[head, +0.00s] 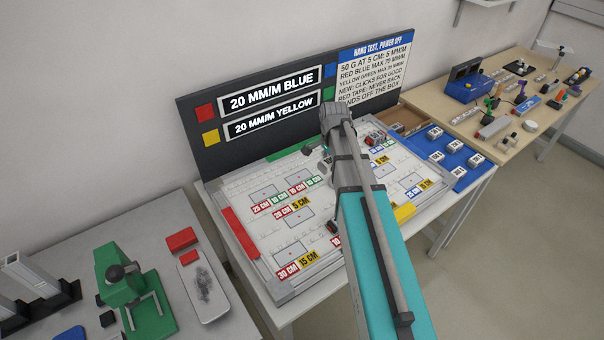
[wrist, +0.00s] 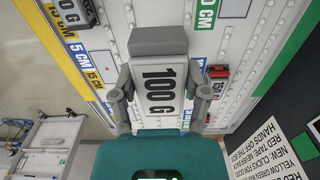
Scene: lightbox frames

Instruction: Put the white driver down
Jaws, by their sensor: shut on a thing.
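My gripper (wrist: 159,78) is shut on a white block (wrist: 160,92) marked 100 G, with a grey cap at its far end. The fingers press on its two sides. The block is over the white lightbox board (wrist: 118,25); I cannot tell whether it touches it. In the head view my arm covers most of the gripper, above the back part of the board (head: 262,235). I make out nothing that is clearly a white driver; the held white block is the only thing in the gripper.
A 150 G weight (wrist: 219,90) with a red part stands right of the gripper in the wrist view. A dark sign panel (head: 240,160) rises behind the board. A blue tray (head: 473,178) holds several white weights. A wooden bench (head: 495,150) at right is crowded with tools.

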